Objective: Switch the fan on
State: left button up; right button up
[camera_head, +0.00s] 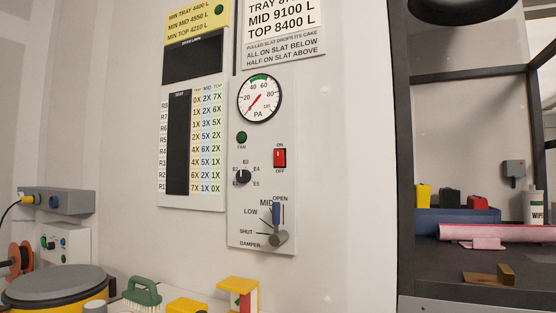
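The fan's red rocker switch (280,158) sits on a light grey control panel (262,190) on the wall, with ON printed above it and OFF below. Which side of the rocker is pressed in cannot be told at this size. A dark green lamp (241,137) labelled FAN is left of the switch. A round PA gauge (259,98) is above, its red needle toward the lower left. Neither of my grippers shows in the head view.
A yellow drum (58,292), a green brush (141,292) and yellow blocks stand below. A dark-framed bench (440,265) is at right.

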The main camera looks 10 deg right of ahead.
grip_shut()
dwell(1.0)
